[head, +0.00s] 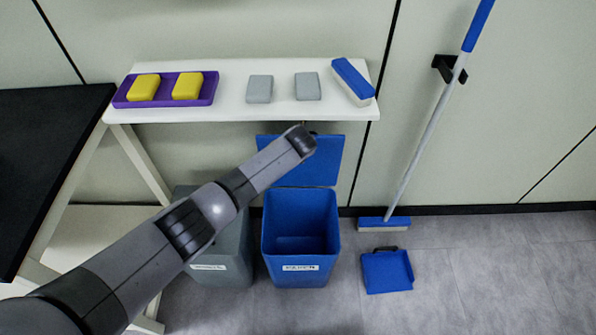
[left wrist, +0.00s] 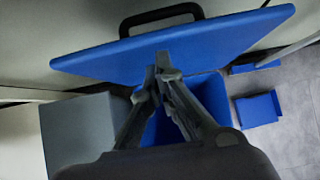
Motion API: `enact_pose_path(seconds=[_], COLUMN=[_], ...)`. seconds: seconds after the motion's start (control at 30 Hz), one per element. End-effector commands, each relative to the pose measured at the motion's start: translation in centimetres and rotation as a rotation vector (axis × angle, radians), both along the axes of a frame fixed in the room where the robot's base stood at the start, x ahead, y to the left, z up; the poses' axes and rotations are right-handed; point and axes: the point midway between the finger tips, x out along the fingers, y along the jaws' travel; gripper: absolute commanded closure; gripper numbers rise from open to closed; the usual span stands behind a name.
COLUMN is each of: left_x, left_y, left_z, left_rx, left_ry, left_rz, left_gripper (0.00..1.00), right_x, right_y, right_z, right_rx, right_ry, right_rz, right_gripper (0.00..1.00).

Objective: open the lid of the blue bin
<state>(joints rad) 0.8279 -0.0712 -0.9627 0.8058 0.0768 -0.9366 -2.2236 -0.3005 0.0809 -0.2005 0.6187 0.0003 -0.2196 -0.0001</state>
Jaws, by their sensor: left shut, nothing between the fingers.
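The blue bin (head: 300,240) stands on the floor below the shelf, and its empty inside shows in the head view. Its blue lid (head: 318,160) is raised and stands up at the back of the bin toward the wall. In the left wrist view the lid (left wrist: 190,48) spans the upper picture, with a black handle (left wrist: 160,17) on its far edge. My left gripper (left wrist: 157,68) is shut and empty, its tips over the lid's inner face; I cannot tell whether they touch it. In the head view my left arm hides the gripper. My right gripper is not in view.
A grey bin (head: 222,262) stands left of the blue bin. A white shelf (head: 230,108) above carries a purple tray (head: 165,103), sponges and a brush (head: 352,82). A broom (head: 425,140) and a blue dustpan (head: 387,271) are at the right, with open floor beyond.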

Motion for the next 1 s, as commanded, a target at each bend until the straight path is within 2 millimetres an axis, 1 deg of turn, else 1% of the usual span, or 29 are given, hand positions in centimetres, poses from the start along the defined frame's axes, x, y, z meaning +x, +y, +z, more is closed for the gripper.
enact_pose_path(seconds=[0.1,0.27,0.5,0.7,0.83,1.0], left_x=[-1.0,-3.6,-8.2,-11.4,-12.6,-13.0], left_y=[0.0,0.1,0.0,0.0,0.0,0.0], left_z=[1.2,1.1,1.1,1.1,1.2,1.1], left_rx=[-0.002,0.001,0.000,0.001,0.001,0.001], left_ry=[-0.002,0.000,0.001,0.001,0.000,0.000], left_rz=[-0.003,-0.003,-0.003,-0.002,-0.001,0.000], left_gripper=[1.00,1.00,1.00,1.00,1.00,1.00], right_x=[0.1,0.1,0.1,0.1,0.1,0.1], right_y=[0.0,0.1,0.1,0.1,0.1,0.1], right_z=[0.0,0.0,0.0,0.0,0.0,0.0], right_rx=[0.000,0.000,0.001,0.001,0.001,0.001], right_ry=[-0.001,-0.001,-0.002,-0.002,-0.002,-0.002], right_rz=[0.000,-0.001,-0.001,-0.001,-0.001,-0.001], right_gripper=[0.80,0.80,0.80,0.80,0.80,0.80])
